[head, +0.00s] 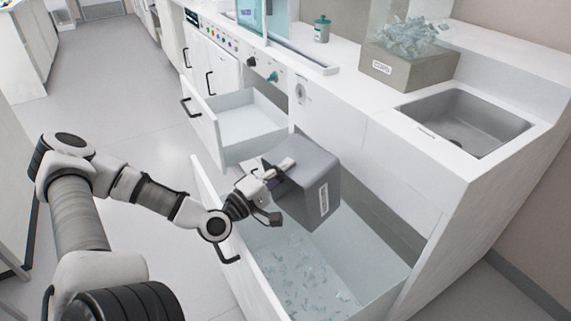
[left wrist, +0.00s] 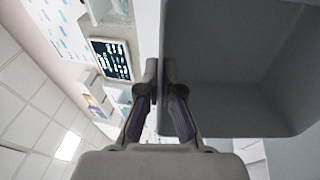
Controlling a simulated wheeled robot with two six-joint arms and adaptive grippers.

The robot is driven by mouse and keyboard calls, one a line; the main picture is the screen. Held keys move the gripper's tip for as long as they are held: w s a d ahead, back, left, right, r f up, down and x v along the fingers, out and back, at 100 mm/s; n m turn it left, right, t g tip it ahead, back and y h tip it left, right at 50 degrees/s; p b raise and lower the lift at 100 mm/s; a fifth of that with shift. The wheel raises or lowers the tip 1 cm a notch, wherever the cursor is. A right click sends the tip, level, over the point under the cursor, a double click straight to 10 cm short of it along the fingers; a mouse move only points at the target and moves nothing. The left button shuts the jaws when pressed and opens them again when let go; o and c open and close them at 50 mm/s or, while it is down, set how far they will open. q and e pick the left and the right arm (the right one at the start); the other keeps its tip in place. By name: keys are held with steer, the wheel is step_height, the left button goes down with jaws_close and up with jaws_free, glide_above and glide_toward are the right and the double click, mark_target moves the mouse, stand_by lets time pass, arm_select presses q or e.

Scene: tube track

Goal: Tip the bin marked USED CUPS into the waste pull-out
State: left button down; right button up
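A grey bin (head: 312,178) with a white label hangs tipped over the open waste pull-out (head: 385,287); the label is too small to read. My left gripper (head: 274,188) is shut on the bin's rim. In the left wrist view its fingers (left wrist: 160,90) pinch the wall of the bin (left wrist: 230,110), and the inner faces in sight look bare. Many pale blue scraps (head: 295,275) lie on the floor of the pull-out, below the bin. My right gripper is not in view.
An upper drawer (head: 250,122) stands open and empty behind the bin. On the counter are a grey-brown labelled box (head: 410,72) heaped with clear pieces, a sink (head: 465,120) and a green-lidded jar (head: 322,30). The floor (head: 110,90) to the left is clear.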

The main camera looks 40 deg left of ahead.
arm_select(q)
steer(key=shift+w+a, duration=0.1)
steer(key=shift+w+r+g+p, duration=0.2)
steer(key=shift+w+g+p, duration=0.25)
steer(key=shift+p, duration=0.45)
steer(key=g+p, duration=0.1)
steer(key=w+g+p, duration=0.1)
steer(key=p, duration=0.1)
steer(key=shift+w+f+g, duration=0.15)
steer(key=shift+w+g, duration=0.15)
steer(key=shift+g, duration=0.05)
steer(key=shift+w+f+g, duration=0.15)
steer(key=shift+f+g, duration=0.1)
steer(key=shift+g, duration=0.05)
